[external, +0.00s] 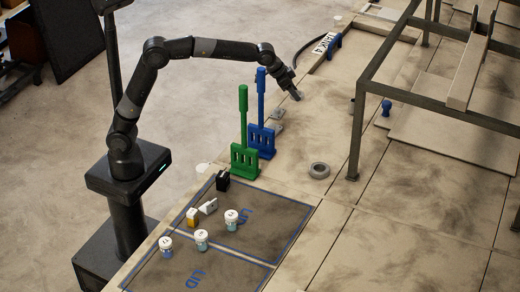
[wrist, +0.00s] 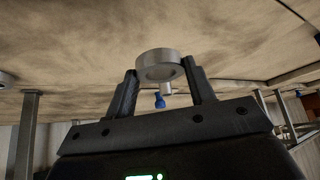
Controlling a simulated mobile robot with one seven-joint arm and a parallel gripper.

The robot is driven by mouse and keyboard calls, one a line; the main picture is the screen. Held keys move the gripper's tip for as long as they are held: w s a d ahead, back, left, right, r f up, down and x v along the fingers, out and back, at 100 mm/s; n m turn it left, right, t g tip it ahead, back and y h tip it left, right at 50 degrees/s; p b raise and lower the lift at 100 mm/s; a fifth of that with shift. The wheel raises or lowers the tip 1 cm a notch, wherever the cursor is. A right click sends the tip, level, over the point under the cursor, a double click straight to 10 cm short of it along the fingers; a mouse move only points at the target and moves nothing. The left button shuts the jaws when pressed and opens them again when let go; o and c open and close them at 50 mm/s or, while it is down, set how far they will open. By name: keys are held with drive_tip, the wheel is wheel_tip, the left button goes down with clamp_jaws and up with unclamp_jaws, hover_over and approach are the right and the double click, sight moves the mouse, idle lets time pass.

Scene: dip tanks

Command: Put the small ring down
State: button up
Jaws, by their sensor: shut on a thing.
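My gripper (external: 295,94) is at the end of my outstretched arm, low over the bench top beyond the blue paddle. In the wrist view my gripper (wrist: 162,78) is shut on a small silvery-grey ring (wrist: 160,56), held between the two fingertips with its opening partly visible. The held ring is too small to make out clearly in the external view. Whether it touches the bench top (external: 345,100) cannot be told. A larger grey ring (external: 319,171) lies flat on the bench, apart from my gripper.
A blue paddle (external: 261,118) and a green paddle (external: 243,140) stand upright close to my arm. A metal frame (external: 357,135) stands to the right, with a blue knob (external: 386,108) beneath it.

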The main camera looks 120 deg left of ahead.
drive_tip(key=s+f, duration=0.1)
drive_tip(key=s, duration=0.2)
drive_tip(key=s+f, duration=0.1)
drive_tip(key=s, duration=0.3)
drive_tip(key=s+a+f, duration=0.1)
drive_tip(key=s, duration=0.2)
drive_tip(key=shift+s+a+f, duration=0.1)
drive_tip(key=shift+s+f, duration=0.15)
drive_tip(key=shift+s, duration=0.1)
drive_tip(key=d, duration=1.4)
drive_tip(key=d+r, duration=0.1)
drive_tip(key=d, duration=0.6)
drive_tip(key=shift+w+d+r, duration=0.1)
drive_tip(key=shift+w, duration=0.05)
drive_tip(key=w+d+r+m, duration=0.1)
drive_tip(key=d+r, duration=0.2)
drive_tip(key=d, duration=1.2)
drive_tip(key=w+d+r+m, duration=0.1)
drive_tip(key=d+r, duration=0.3)
drive_tip(key=d, duration=1)
drive_tip(key=w+d+f+m+t+h, duration=0.1)
drive_tip(key=w+d+m+h, duration=0.2)
drive_tip(key=w+d, duration=0.5)
drive_tip(key=w+a+f, duration=0.4)
drive_tip(key=w+a, duration=0.1)
drive_tip(key=w+a+f, duration=0.3)
drive_tip(key=shift+a, duration=0.15)
drive_tip(key=shift+f, duration=2)
